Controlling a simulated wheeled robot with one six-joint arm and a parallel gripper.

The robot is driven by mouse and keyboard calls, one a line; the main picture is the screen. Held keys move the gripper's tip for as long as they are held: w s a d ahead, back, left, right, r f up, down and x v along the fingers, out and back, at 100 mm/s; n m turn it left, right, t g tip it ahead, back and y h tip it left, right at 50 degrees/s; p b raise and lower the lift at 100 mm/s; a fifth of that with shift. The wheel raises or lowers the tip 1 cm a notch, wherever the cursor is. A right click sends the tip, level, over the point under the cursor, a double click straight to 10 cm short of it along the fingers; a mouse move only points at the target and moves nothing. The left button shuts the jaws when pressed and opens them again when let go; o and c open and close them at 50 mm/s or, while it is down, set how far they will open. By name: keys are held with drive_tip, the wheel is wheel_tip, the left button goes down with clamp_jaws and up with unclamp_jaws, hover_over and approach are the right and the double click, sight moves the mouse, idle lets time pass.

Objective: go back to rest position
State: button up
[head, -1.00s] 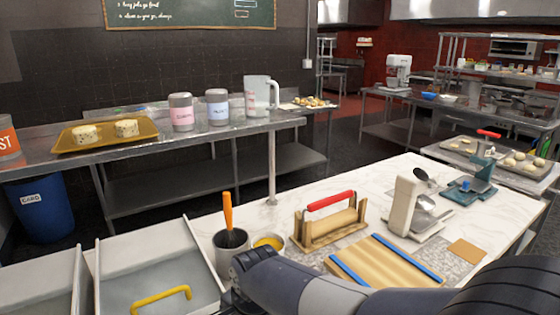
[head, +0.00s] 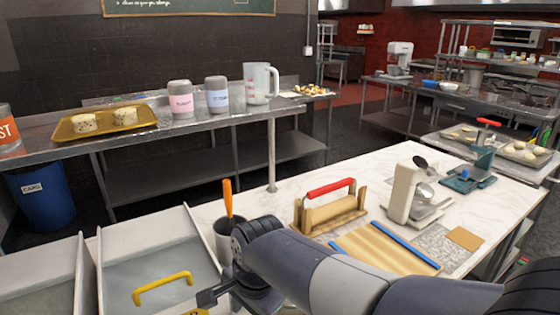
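My arm reaches in from the lower right of the head view, across the front of the white marble counter (head: 385,178). My gripper (head: 208,297) is at the bottom edge, over the front of the counter beside the right-hand bin. Only part of it shows, so I cannot tell whether it is open or shut. A small yellow piece shows just below it, cut off by the frame edge. The dark cup (head: 222,243) with an orange-handled tool (head: 228,198) stands just behind my wrist, partly hidden by it.
Two bins stand at lower left; the right one (head: 125,255) has a yellow handle (head: 160,287). A wooden press with a red handle (head: 331,205), a board with blue edges (head: 385,248) and a white scale (head: 405,192) stand on the counter. A blue bin (head: 42,195) is on the floor.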

drive_tip(key=f, duration=0.2)
drive_tip(key=f+b, duration=0.1)
drive_tip(key=f, duration=0.3)
drive_tip(key=shift+w+a, duration=0.3)
wheel_tip(320, 180, up, 10)
drive_tip(key=p, duration=0.8)
drive_tip(key=shift+r, duration=0.15)
drive_tip(key=f+b, duration=0.1)
drive_tip(key=a+f+b, duration=0.1)
drive_tip(key=f+b, duration=0.1)
drive_tip(key=w+f+b, duration=0.1)
drive_tip(key=f, duration=0.1)
drive_tip(key=shift+a+f, duration=0.15)
drive_tip(key=shift+s, duration=0.1)
